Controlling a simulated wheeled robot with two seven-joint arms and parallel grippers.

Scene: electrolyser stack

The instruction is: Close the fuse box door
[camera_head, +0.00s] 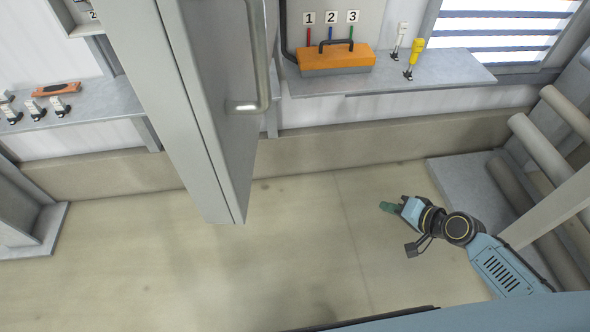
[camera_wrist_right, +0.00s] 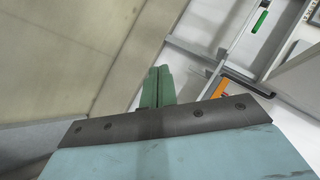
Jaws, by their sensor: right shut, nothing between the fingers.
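A tall grey door panel (camera_head: 185,90) with a metal bar handle (camera_head: 262,60) hangs open in the head view, its edge turned towards me; it appears to be the fuse box door. It hides part of the wall and shelf behind it. My right gripper (camera_head: 388,207) is over the floor, right of the door's lower end and well apart from it. Its green fingers (camera_wrist_right: 157,88) are together and empty in the right wrist view. My left gripper is not in view.
A shelf (camera_head: 440,75) on the back wall holds an orange box (camera_head: 336,60) and a yellow-handled tool (camera_head: 414,58). A left shelf (camera_head: 95,98) holds small parts. Pipes (camera_head: 540,145) stand at the right. The floor (camera_head: 300,235) between door and gripper is clear.

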